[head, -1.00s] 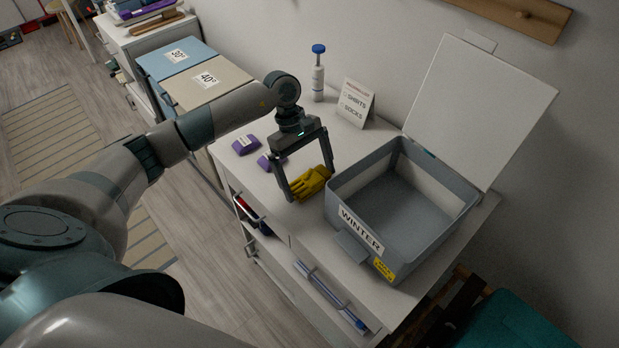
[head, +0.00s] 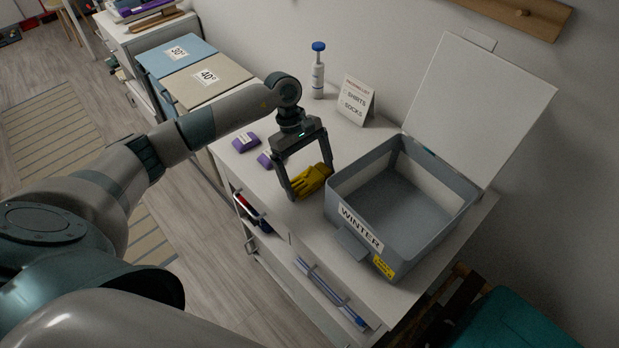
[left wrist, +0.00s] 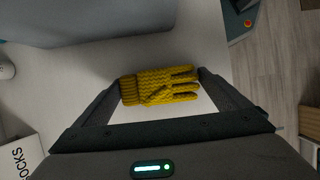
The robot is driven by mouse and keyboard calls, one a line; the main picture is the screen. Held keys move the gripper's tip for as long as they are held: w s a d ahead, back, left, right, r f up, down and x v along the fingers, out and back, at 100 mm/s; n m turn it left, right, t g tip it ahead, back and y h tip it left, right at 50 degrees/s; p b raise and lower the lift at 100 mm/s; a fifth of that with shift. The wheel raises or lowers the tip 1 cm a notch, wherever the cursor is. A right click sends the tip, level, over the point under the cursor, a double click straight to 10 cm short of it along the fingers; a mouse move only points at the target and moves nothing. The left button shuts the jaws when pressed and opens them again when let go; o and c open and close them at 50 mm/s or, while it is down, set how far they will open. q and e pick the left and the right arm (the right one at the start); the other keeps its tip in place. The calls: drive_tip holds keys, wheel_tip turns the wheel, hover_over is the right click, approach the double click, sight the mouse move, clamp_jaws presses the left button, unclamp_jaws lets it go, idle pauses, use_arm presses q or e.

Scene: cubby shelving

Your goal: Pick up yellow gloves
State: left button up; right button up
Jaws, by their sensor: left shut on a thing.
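The yellow gloves (head: 312,180) are knitted and lie on the white cabinet top, left of the grey bin. They also show in the left wrist view (left wrist: 160,86), with the cuff to the left and the fingers to the right. My left gripper (head: 311,190) reaches down over them, one finger at each end. Its fingers are wide apart and shut on the gloves, cuff to fingertips. I cannot tell whether the gloves are lifted off the top. My right gripper is not in view.
An open grey bin labelled WINTER (head: 345,197) stands right of the gloves, its lid (head: 480,110) raised. Purple packets (head: 246,142) lie to the left. A blue-capped bottle (head: 318,75) and a small sign (head: 355,102) stand behind. Front drawers (head: 330,290) hold items.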

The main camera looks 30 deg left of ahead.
sight(310, 176)
use_arm(q)
drive_tip(key=shift+r, duration=0.15)
wheel_tip(310, 176, up, 9)
drive_tip(key=b, duration=0.3)
drive_tip(key=shift+b, duration=0.4)
drive_tip(key=shift+r, duration=0.4)
